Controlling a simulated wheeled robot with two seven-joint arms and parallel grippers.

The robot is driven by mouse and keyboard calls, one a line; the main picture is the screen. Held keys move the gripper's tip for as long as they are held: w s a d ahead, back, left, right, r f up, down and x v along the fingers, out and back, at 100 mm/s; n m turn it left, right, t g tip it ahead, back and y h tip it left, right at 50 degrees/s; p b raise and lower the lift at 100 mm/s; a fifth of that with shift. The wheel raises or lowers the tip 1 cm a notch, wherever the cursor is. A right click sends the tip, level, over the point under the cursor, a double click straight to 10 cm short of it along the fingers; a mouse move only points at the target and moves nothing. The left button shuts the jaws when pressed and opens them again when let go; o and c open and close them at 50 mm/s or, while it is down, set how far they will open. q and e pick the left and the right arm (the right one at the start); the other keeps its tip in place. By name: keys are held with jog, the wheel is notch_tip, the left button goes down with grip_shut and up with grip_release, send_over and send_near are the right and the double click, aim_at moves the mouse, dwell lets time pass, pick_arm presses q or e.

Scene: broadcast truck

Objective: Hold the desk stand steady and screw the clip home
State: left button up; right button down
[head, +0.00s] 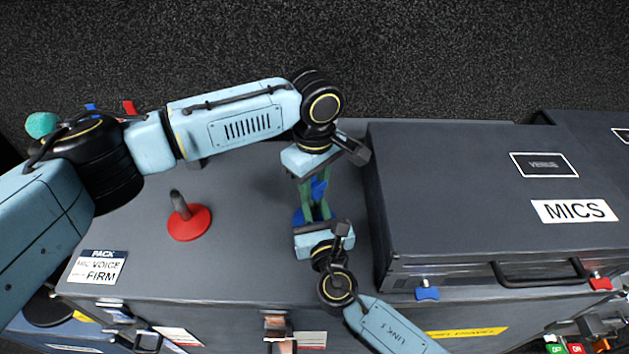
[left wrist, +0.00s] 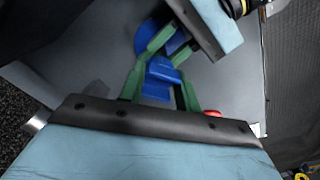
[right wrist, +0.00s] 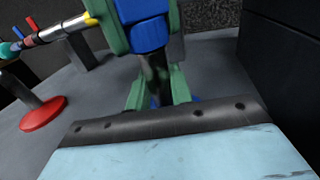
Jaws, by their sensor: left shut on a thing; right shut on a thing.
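The desk stand has a round blue base (head: 298,217) and a dark stem (right wrist: 156,78). It stands upright on the grey case top. A blue clip (head: 320,188) sits at the top of the stem; it also shows in the left wrist view (left wrist: 161,74). My left gripper (head: 313,180) is shut on the clip, its green fingers on either side. My right gripper (head: 318,212) is shut on the stem below the clip; its fingers (right wrist: 158,92) flank the stem just above the base. The joint between clip and stem is partly hidden by the fingers.
A red stand (head: 189,222) with a dark stem stands to the left. A microphone with a teal windscreen (head: 42,124) lies behind my left arm, with a red clip (head: 129,106) nearby. A raised case marked MICS (head: 480,200) stands close on the right. Case top is clear around the red stand.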

pick_arm(q)
jog(key=shift+c, duration=1.3)
jog(key=m, duration=0.6)
jog(key=shift+m, duration=0.3)
jog(key=m, duration=0.6)
jog(key=shift+m, duration=0.4)
jog(key=m, duration=2.6)
jog(key=shift+f+m, duration=0.1)
jog(key=shift+m, duration=0.3)
jog(key=m, duration=1.1)
jog(key=shift+m, duration=0.4)
jog(key=shift+c, duration=0.2)
jog(key=o, duration=1.1)
